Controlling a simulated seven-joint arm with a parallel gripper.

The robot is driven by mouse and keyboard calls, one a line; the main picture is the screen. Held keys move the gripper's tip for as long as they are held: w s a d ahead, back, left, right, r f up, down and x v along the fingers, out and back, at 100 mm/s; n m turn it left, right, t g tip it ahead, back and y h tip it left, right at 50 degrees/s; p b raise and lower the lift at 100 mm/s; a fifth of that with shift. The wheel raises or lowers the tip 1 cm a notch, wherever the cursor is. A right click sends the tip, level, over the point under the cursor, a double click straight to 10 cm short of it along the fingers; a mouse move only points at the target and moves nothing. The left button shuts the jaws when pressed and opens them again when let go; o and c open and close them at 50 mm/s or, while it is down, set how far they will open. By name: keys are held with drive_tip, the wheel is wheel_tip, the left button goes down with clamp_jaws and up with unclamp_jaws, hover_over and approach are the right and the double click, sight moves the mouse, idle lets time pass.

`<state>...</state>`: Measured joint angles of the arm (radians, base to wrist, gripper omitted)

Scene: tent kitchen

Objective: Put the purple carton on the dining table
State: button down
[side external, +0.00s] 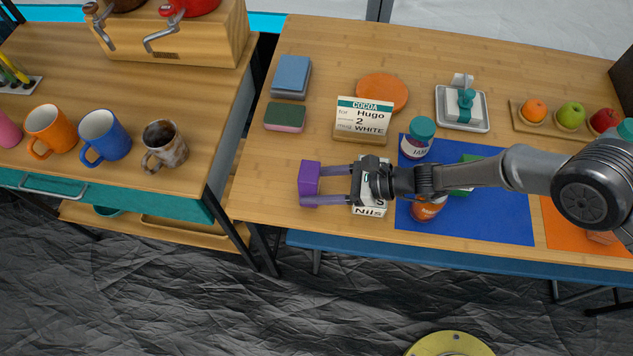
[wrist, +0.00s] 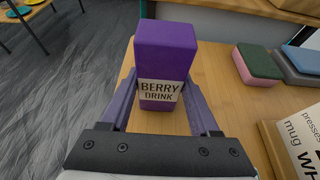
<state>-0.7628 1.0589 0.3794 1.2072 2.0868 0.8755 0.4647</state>
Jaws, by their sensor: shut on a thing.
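The purple carton (side external: 308,180) is between my gripper's (side external: 316,186) fingertips, over the left end of the bamboo counter (side external: 262,190). In the wrist view the carton (wrist: 165,55) is upright with a "BERRY DRINK" label facing the camera. My gripper (wrist: 163,97) is shut on it, one finger on each side. I cannot tell if its base touches the counter. No piece clearly identifiable as the dining table shows.
A cocoa sign (side external: 362,118), a green-and-pink sponge (side external: 285,117) and an orange disc (side external: 382,92) stand behind. A blue mat (side external: 500,222) with jars lies right. Mugs (side external: 109,137) stand on the left cabinet, across a gap. The dark floor in front is mostly clear.

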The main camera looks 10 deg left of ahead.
drive_tip(key=shift+f, duration=0.1)
drive_tip(key=shift+c, duration=0.6)
unclamp_jaws()
